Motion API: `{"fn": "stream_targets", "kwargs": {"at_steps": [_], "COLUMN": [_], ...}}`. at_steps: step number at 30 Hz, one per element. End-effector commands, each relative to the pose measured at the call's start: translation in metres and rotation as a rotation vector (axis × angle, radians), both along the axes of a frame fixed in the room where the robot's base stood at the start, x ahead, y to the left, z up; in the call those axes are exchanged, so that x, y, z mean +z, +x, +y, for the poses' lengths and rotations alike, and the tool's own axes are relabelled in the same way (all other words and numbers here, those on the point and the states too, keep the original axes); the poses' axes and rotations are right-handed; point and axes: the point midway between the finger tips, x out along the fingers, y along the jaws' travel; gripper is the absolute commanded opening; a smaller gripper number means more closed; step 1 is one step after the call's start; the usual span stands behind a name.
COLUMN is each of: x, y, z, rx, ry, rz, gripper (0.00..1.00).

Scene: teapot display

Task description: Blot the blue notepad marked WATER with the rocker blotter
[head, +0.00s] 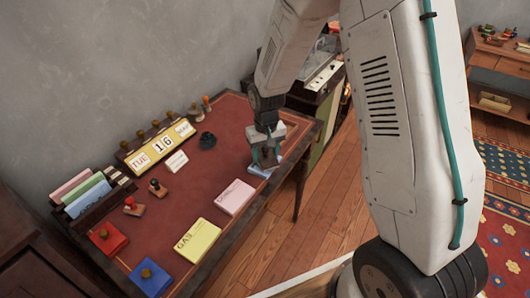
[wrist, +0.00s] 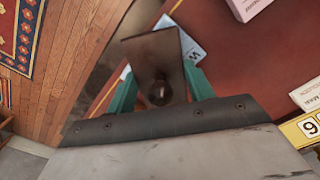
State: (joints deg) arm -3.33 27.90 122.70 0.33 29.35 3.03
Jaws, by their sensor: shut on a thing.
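My gripper (head: 265,155) is over the right end of the red-topped desk. In the wrist view my gripper (wrist: 160,92) has its teal fingers shut on the knob of the rocker blotter (wrist: 150,50), a brown plate-like piece. The blue notepad (head: 258,172) lies on the desk under my gripper, mostly hidden. In the wrist view a light blue corner of the notepad (wrist: 192,48) with a letter W shows past the blotter. I cannot tell whether the blotter touches the notepad.
A pink notepad (head: 234,197) and a yellow GAS notepad (head: 197,240) lie to the left. The desk edge is close by.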

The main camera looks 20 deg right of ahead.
Motion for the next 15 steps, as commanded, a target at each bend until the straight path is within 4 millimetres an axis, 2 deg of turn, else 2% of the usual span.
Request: {"fn": "stream_targets", "kwargs": {"at_steps": [7, 15], "x": [0.001, 0.022], "y": [0.0, 0.001], "z": [0.0, 0.0], "rx": [0.0, -0.001], "ry": [0.0, 0.0], "rz": [0.001, -0.001], "gripper": [0.32, 0.32]}}
